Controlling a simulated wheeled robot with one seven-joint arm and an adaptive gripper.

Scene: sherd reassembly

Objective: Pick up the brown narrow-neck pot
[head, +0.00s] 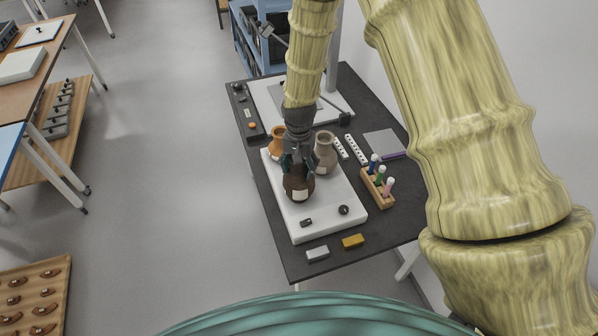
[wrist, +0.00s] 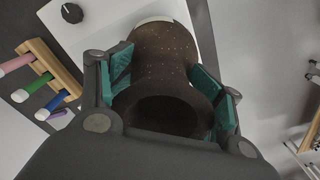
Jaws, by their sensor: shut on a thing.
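The brown narrow-neck pot (head: 298,187) is dark brown with a pale label on its front, over the white board (head: 328,215) in the head view. My gripper (head: 298,162) comes down from above and is shut on its neck. In the wrist view the pot (wrist: 165,50) shows its round dark mouth and speckled body, between the green pads of my gripper (wrist: 168,92). I cannot tell whether the pot's base touches the board.
An orange pot (head: 277,137) and a grey-beige pot (head: 325,152) stand close behind the brown one. A wooden rack (head: 376,190) with several capped tubes is to the right. A white block (head: 317,253) and a yellow block (head: 353,241) lie at the table's front.

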